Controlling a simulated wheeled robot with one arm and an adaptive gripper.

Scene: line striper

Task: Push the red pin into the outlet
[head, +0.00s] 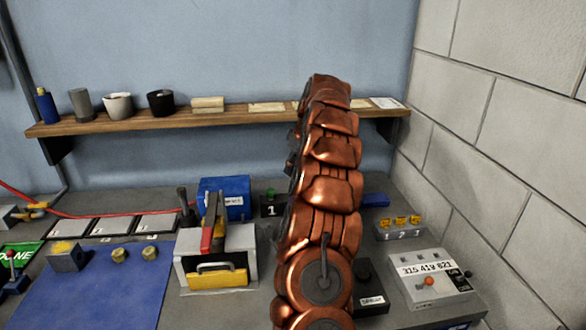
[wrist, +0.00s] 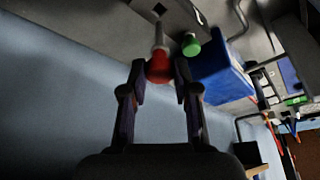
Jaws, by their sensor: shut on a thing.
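In the wrist view, my gripper (wrist: 160,74) is shut on the red pin, its fingers on either side of the red head (wrist: 158,65). The pin's pale grey shaft (wrist: 159,35) points away from my gripper, toward a small dark square opening (wrist: 159,9) in a grey surface. That opening may be the outlet; I cannot tell whether the shaft's tip touches or enters it. In the head view, my copper arm hides the pin and most of my gripper.
A green knob (wrist: 190,44) stands close beside the pin, next to a blue box (wrist: 222,71). The blue box (head: 224,198) also shows in the head view. Right of my arm are a numbered panel (head: 430,277) and a small black box (head: 370,297). A wooden shelf (head: 230,117) runs behind.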

